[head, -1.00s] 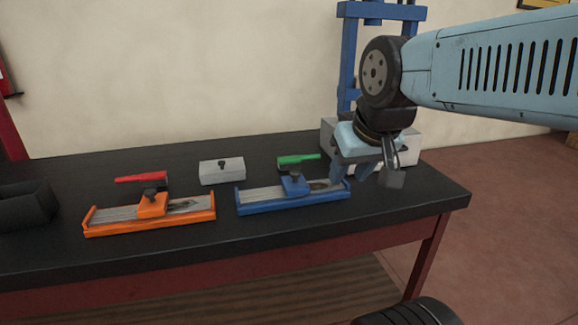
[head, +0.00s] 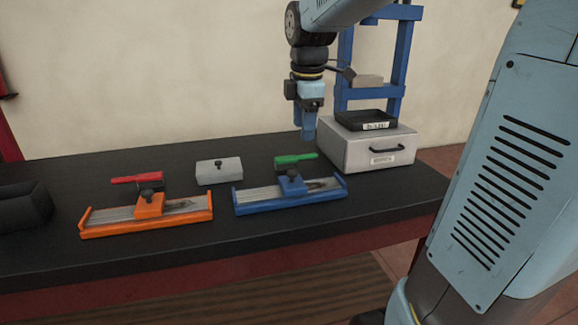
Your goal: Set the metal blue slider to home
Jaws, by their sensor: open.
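The blue slider (head: 291,185) is a small block with a dark knob on top. It sits on a blue-framed metal rail (head: 253,210), right of the rail's middle. A pointed dark mark shows on the rail just right of the block. My gripper (head: 309,135) hangs pointing down, above and behind the blue slider, slightly to its right. It is open and empty, touching nothing. It is seen nearly side-on, so the gap between its fingers is hard to see.
An orange slider rail (head: 105,231) lies left. Behind the rails are a red-handled tool (head: 135,178), a grey box (head: 219,172) and a green-handled tool (head: 296,158). A drawer unit (head: 345,152) with a black tray (head: 366,121) stands right, by a blue frame (head: 344,70). A dark bin (head: 25,206) is far left.

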